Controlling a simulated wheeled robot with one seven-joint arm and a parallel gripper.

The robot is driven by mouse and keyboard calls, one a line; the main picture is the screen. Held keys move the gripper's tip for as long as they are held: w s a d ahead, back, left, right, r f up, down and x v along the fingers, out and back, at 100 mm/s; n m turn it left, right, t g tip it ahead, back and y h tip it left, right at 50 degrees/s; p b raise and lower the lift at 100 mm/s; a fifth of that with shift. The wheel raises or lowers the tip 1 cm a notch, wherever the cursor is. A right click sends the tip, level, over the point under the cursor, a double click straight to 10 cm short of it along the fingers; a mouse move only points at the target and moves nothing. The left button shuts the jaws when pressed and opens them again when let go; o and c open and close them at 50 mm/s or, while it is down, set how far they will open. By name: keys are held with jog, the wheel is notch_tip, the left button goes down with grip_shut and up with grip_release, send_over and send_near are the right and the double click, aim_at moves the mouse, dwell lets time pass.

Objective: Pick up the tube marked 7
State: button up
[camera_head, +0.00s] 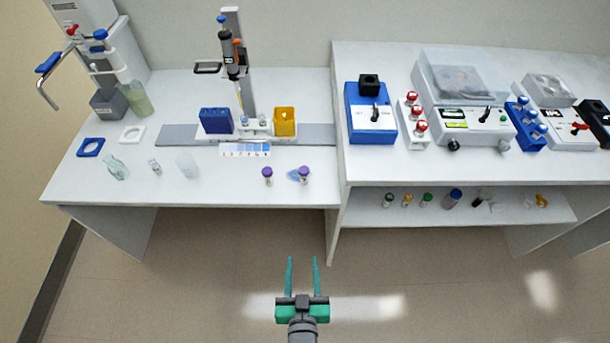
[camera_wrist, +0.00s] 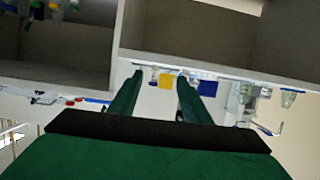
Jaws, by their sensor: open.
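Two purple-capped tubes stand near the front edge of the left bench, the left tube (camera_head: 267,177) and the right tube (camera_head: 304,176). More small tubes with coloured caps stand on the shelf under the right bench, among them a green-capped tube (camera_head: 426,201) and a larger blue-capped tube (camera_head: 453,198). Marks on the tubes are too small to read, so I cannot tell which one carries a 7. My gripper (camera_head: 302,264) is open and empty, over the floor in front of the benches, apart from every tube. In the wrist view my gripper (camera_wrist: 160,78) has nothing between its fingers.
The left bench (camera_head: 105,185) holds a pipette stand (camera_head: 236,60), a blue box (camera_head: 216,121), a yellow box (camera_head: 284,122) and glassware. The right bench (camera_head: 380,165) carries several instruments. Its shelf (camera_head: 370,215) has the bench top above it. The floor ahead is clear.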

jog(key=w, duration=1.3)
jog(key=m+g+h, duration=0.1)
send_near(305, 169)
jog(key=w+f, duration=0.1)
jog(key=f, duration=0.2)
jog(key=w+f, duration=0.1)
jog(key=shift+w+a+f, duration=0.25)
jog(key=shift+w+f, duration=0.05)
jog(key=shift+w, duration=0.05)
jog(key=x, duration=1)
jog(key=shift+w+d, duration=0.2)
jog(key=shift+w, duration=0.1)
grip_shut()
